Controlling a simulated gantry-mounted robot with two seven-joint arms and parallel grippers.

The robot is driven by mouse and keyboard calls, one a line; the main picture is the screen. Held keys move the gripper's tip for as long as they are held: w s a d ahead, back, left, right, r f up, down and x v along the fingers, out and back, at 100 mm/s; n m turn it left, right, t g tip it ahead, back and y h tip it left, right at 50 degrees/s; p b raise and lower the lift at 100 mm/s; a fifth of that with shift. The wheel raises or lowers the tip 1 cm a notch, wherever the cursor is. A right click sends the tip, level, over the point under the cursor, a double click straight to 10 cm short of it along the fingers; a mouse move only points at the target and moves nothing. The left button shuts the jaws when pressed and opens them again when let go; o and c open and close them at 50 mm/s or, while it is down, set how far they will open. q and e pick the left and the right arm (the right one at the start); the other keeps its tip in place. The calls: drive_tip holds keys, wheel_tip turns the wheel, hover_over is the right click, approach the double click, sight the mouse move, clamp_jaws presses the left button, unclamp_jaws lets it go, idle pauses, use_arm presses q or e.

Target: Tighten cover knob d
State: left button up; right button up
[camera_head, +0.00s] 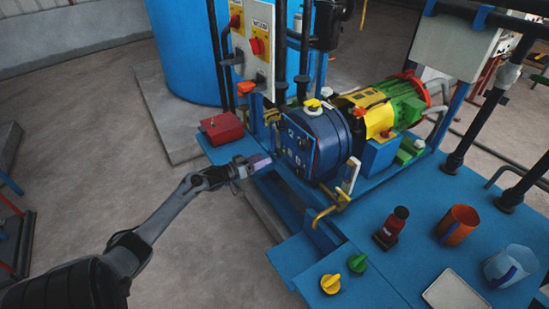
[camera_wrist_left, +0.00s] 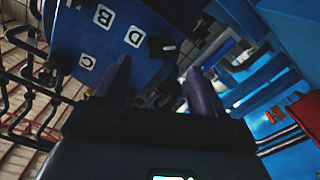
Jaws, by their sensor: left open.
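The blue round cover (camera_head: 297,148) of the autoclave carries small white labels and faces my left gripper (camera_head: 262,162), which is just in front of it on the left. In the left wrist view, the cover (camera_wrist_left: 115,50) shows letters including B, C and D. A dark knob with a white mark (camera_wrist_left: 163,45) sits beside the letter D, near the cover's edge. My left gripper (camera_wrist_left: 158,80) is open, its two purple fingers apart with nothing seen between them. The knob appears beyond the fingertips, between them in the picture. My right gripper is out of view.
A red box (camera_head: 222,128) stands on the blue frame behind the gripper. A yellow and green motor (camera_head: 385,108) is behind the vessel. Floor at left is clear.

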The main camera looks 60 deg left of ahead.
sight(278, 152)
use_arm(q)
drive_tip(key=shift+w+b, duration=1.35)
drive_tip(key=shift+w, duration=2.05)
drive_tip(key=c, duration=1.1)
drive_tip(key=shift+o, duration=0.2)
